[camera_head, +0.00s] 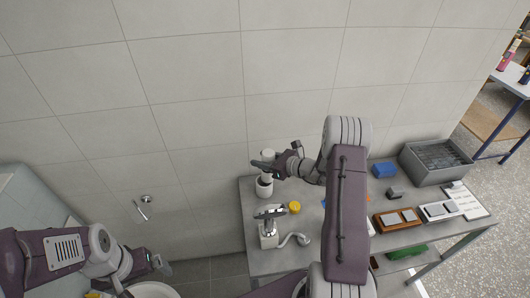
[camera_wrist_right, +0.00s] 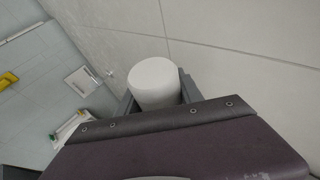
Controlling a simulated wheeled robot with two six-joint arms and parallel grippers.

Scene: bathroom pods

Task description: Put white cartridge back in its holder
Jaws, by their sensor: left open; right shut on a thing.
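The white cartridge (camera_wrist_right: 155,82) is a plain white cylinder between the fingers of my right gripper (camera_wrist_right: 154,88) in the wrist view. In the head view the cartridge's top (camera_head: 268,155) shows just above the dark fingers of my right gripper (camera_head: 264,168). A white cup-like holder (camera_head: 264,189) with a dark opening stands on the grey table directly below the gripper in the picture. The gripper hides the gap, so I cannot tell whether cartridge and holder touch. My left gripper (camera_head: 158,263) is open and empty, low at the left, apart from the table.
On the grey table (camera_head: 258,212) are a yellow round piece (camera_head: 294,208), a white tap-like device (camera_head: 269,228), a blue block (camera_head: 384,170), a brown tray (camera_head: 380,222) and a grey crate (camera_head: 420,166). The tiled wall rises close behind the holder. My right arm covers the table's middle.

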